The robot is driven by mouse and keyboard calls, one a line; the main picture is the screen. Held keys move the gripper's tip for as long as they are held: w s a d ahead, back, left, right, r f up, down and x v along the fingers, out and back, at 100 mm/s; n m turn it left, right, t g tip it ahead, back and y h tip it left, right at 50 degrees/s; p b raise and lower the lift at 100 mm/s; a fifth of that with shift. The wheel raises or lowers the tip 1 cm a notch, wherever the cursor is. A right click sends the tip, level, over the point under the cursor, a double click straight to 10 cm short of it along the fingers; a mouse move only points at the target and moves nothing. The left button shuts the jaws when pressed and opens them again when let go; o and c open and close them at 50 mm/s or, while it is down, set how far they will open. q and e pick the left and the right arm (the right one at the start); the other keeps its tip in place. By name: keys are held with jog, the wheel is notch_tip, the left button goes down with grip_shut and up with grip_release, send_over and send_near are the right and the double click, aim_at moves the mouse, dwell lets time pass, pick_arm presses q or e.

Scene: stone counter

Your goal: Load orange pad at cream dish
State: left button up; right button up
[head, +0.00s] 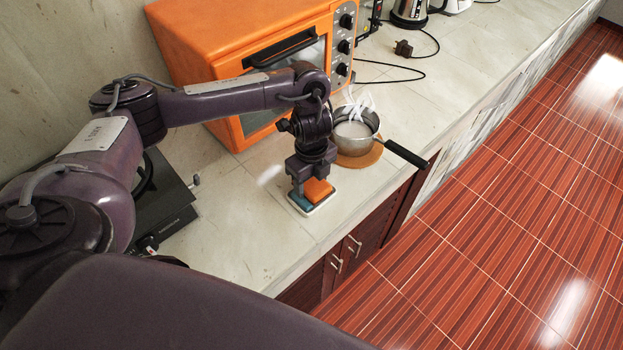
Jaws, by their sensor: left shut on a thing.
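My left gripper (309,181) points down at the counter's front part and is shut on the orange pad (319,191). The orange pad is low over the cream dish (322,208), a small pale rectangular tray on the stone counter. A teal block (300,203) lies in the dish, at the left beside the orange pad. I cannot tell whether the pad touches the dish's floor. The gripper hides the back of the dish. My right gripper is not in view.
A steaming saucepan (352,133) on a round orange-brown mat (366,160) stands close behind, its black handle (406,153) pointing over the counter edge. An orange oven (215,60) stands at the back. A black hob (165,205) is at left. Counter front-left (235,235) is clear.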

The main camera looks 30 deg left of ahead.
aim_at(312, 181)
pick_arm(q)
jog(key=shift+f+b, duration=0.35)
jog(key=shift+f, duration=0.2)
dwell(0.6)
dwell(1.3)
notch_tip(312, 181, up, 7)
jog(key=p, duration=0.7)
jog(key=shift+p, duration=0.3)
dwell(0.5)
